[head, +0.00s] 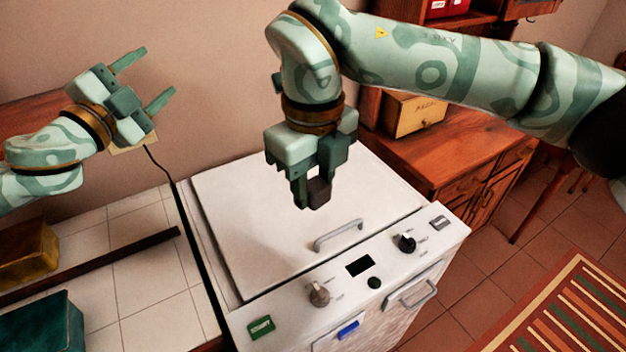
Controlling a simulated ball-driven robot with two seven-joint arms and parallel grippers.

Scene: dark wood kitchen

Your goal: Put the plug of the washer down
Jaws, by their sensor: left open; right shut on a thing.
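The white washer (250,225) stands in the middle, with a lid handle, knobs and a small display on its front panel. My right gripper (317,188) points down above the lid. It is shut on a small dark block (320,191), which may be the plug; I cannot tell for sure, and no cord shows running from it. My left gripper (157,72) is open and empty near the wall at the upper left. A thin black cord (168,180) runs from a pale wall plate (135,145), partly hidden behind the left gripper, down beside the washer.
A white tiled counter (140,245) lies left of the washer, with a dark bar, a yellow box (27,252) and a teal box (42,325). A wooden cabinet (450,160) with a small wooden box (413,114) stands at the right. A striped rug (560,310) covers the floor at lower right.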

